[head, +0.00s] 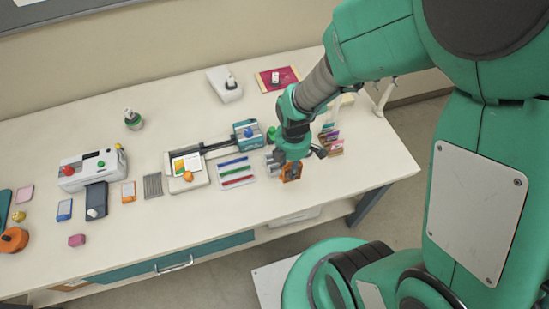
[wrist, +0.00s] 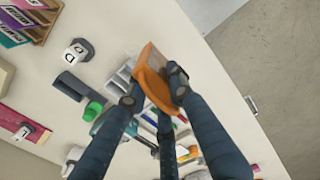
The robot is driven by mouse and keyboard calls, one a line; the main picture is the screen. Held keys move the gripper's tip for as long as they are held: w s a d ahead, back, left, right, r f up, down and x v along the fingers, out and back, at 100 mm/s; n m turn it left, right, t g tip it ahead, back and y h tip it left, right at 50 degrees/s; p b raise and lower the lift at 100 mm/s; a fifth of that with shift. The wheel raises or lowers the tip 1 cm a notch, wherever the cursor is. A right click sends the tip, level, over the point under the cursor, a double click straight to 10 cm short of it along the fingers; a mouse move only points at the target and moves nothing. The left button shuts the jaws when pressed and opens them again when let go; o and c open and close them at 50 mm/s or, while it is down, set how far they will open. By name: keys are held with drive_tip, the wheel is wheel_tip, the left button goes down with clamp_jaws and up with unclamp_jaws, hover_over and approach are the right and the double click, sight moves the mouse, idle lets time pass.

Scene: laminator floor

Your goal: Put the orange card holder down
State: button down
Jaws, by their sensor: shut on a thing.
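My gripper (head: 283,166) is over the right part of the table, near its front edge. It is shut on the orange card holder (head: 292,172).
The white table (head: 340,196) has free room to the right of my gripper, toward the right end. Several coloured pens (head: 236,171) lie left of it. A rack of colourful packs (head: 332,140) stands behind right. A paper trimmer (head: 196,178) lies farther left.

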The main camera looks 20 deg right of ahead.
drive_tip(key=shift+s+a, duration=0.1)
drive_tip(key=shift+s, duration=0.5)
drive_tip(key=shift+w, duration=0.1)
drive_tip(key=w+f, duration=0.1)
drive_tip(key=w, duration=1.4)
drive_tip(key=shift+a+f+b, duration=0.15)
drive_tip(key=shift+f+b, duration=0.1)
drive_tip(key=shift+b, duration=0.2)
drive_tip(key=shift+w, duration=0.1)
drive_tip(key=shift+w+f+b, duration=0.2)
drive_tip(key=shift+f, duration=0.7)
drive_tip(key=shift+w+f+b, duration=0.15)
drive_tip(key=shift+f, duration=0.75)
drive_tip(key=shift+f, duration=0.3)
